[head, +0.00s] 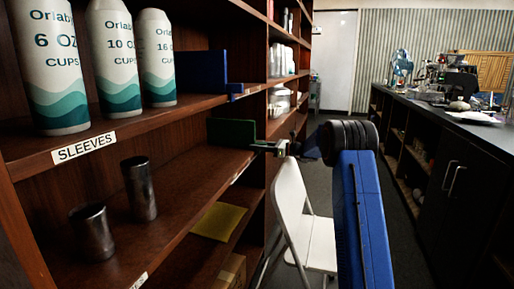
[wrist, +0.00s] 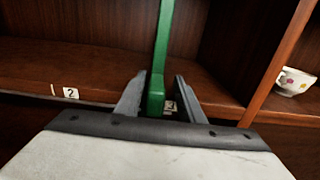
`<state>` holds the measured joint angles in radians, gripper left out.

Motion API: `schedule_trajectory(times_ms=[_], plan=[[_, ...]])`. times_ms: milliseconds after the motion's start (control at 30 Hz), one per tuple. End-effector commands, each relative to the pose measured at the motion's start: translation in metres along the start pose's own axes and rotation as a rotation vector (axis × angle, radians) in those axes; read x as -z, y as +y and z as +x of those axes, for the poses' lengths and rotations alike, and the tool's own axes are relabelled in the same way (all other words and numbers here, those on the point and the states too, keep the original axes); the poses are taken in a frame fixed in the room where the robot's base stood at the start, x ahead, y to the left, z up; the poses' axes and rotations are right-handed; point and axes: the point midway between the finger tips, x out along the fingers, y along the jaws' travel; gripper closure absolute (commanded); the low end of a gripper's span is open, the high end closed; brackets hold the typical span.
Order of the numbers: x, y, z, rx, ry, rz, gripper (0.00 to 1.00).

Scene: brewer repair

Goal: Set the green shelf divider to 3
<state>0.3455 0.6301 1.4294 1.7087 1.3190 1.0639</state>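The green shelf divider (head: 232,133) stands upright on the middle shelf in the head view. In the wrist view the divider (wrist: 163,45) is a thin upright green plate, with its front end (wrist: 155,98) between my gripper's fingers. My gripper (wrist: 159,88) looks open around it: the left finger is close to the green, and a gap shows at the right finger. In the head view my gripper (head: 279,148) is at the shelf's front edge, small and dark. A label 2 (wrist: 71,92) is left of the divider. A partly hidden label, seemingly 3 (wrist: 169,105), is just right of it.
A blue divider (head: 200,72) stands on the shelf above, beside several cup sleeves (head: 112,60). Two metal cups (head: 140,188) stand lower left. A wooden upright (wrist: 270,65) and a flowered cup (wrist: 294,82) are at the right.

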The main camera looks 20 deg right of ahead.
Motion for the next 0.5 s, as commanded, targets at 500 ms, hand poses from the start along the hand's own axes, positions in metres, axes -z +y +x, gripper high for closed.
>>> schedule_trajectory(times_ms=[500], plan=[[-0.059, 0.000, 0.000, 0.000, -0.001, -0.003, 0.67]])
